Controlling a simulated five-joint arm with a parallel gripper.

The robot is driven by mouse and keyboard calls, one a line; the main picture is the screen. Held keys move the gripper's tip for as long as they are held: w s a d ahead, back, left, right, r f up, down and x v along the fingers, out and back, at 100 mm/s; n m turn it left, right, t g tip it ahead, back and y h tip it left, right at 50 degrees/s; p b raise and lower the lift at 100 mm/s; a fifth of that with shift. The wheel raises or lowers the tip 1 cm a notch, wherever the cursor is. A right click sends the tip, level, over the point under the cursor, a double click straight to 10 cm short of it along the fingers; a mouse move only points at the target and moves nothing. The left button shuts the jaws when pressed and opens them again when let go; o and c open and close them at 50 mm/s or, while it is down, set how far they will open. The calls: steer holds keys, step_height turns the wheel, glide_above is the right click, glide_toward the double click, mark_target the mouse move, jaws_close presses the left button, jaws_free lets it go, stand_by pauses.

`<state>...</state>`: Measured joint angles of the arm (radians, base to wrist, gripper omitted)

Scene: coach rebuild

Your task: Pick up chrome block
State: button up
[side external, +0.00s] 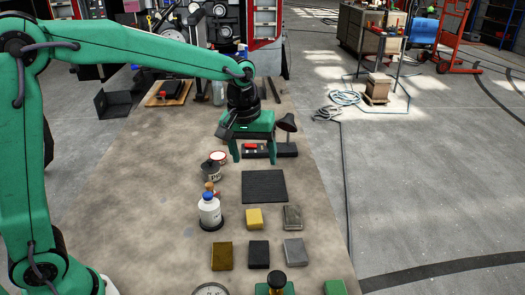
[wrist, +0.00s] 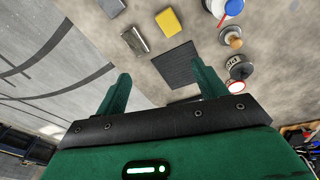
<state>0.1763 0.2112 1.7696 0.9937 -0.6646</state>
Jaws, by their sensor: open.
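A small block with a mirror-like, mottled grey face, which looks like the chrome block (side external: 292,217), lies on the table right of a yellow block (side external: 254,218). In the wrist view the chrome block (wrist: 135,40) shows a bright reflecting side, left of the yellow block (wrist: 168,21). My gripper (side external: 254,157) points down above the table, beyond the dark square mat (side external: 264,187) and apart from every block. Its fingers are apart with nothing between them, as the wrist view also shows (wrist: 161,76).
An olive-gold block (side external: 222,256), a black block (side external: 259,254) and a light grey block (side external: 294,251) form the nearer row. A white bottle with a blue cap (side external: 209,212) and a small can (side external: 211,171) stand left of the mat. The table's right edge is close to the blocks.

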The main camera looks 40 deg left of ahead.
mark_target(293, 215)
steer(key=w+d+f+n, duration=0.1)
steer(key=w+d+f, duration=0.1)
steer(key=f, duration=0.2)
steer(key=w+d+f+n+g, duration=0.1)
steer(key=w+d+f, duration=0.1)
steer(key=w+f, duration=0.1)
steer(key=w+d+f+g, duration=0.1)
steer(key=w+d+f, duration=0.1)
steer(key=f, duration=0.3)
steer(key=shift+w+d+f+n, duration=0.3)
steer(key=shift+w+f+n, duration=0.1)
steer(key=shift+w, duration=0.25)
steer(key=shift+f, duration=1.25)
steer(key=shift+f, duration=2.6)
steer(key=c, duration=1.2)
steer(key=shift+r, duration=0.1)
